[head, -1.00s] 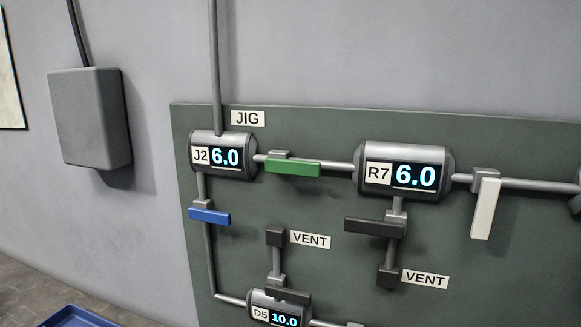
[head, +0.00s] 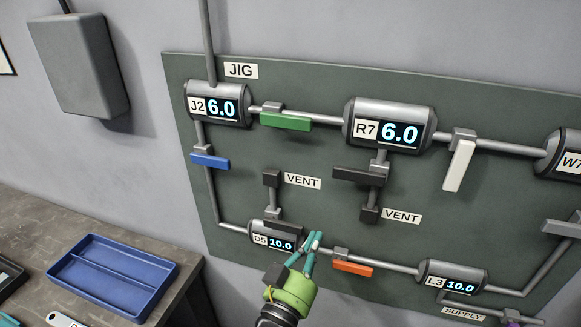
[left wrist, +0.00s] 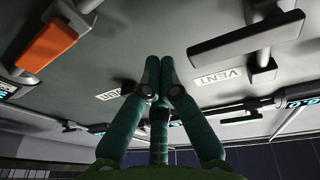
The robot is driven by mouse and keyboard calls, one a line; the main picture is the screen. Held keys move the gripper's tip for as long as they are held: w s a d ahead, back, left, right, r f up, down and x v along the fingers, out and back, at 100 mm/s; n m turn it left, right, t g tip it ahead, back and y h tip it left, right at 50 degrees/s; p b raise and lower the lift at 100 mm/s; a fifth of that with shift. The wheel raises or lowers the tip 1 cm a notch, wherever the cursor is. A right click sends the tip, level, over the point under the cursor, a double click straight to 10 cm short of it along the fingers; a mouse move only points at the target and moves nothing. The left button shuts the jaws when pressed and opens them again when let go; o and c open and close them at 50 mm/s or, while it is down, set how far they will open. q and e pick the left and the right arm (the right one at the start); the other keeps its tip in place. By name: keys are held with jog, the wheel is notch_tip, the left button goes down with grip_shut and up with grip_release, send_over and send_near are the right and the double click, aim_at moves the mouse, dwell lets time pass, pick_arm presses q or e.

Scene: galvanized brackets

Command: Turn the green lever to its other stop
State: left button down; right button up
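The green lever (head: 285,121) lies along the pipe between the J2 gauge (head: 217,105) and the R7 gauge (head: 388,127) on the dark green board. It appears as a small bar in the left wrist view (left wrist: 240,119). My left gripper (head: 313,238) is in front of the lower board, between the D5 gauge and the orange lever, well below the green lever and apart from it. Its slim teal fingers meet at their tips in the left wrist view (left wrist: 159,64), with nothing seen between them. My right gripper is not in view.
Other levers are near: orange (head: 352,268), blue (head: 210,161), white (head: 459,165) and black (head: 358,176). The D5 gauge (head: 272,240) is left of my gripper. A blue tray (head: 113,307) rests on the bench at lower left. A grey box (head: 80,66) hangs on the wall.

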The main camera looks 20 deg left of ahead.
aim_at(291, 118)
pick_arm(q)
jog(key=s+a+r+n+t+y+p, duration=0.1)
jog(key=s+a+r+t, duration=0.15)
jog(key=r, duration=0.55)
jog(key=s+a+r+t, duration=0.1)
jog(key=s+r, duration=0.2)
jog(key=r, duration=0.5)
jog(key=s+a+r+n+t+y+p, duration=0.1)
jog(key=s+r+t, duration=0.15)
jog(key=r, duration=0.55)
jog(key=x, duration=0.9)
jog(key=shift+w+a+f+b, duration=0.1)
jog(key=shift+w+f+b, duration=0.15)
jog(key=shift+f+b, duration=0.85)
jog(key=shift+w+a+f+b, duration=0.1)
jog(key=shift+w+f+b, duration=0.15)
jog(key=shift+f+b, duration=0.85)
jog(key=shift+r, duration=0.15)
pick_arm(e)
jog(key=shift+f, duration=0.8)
pick_arm(q)
jog(key=shift+w, duration=0.15)
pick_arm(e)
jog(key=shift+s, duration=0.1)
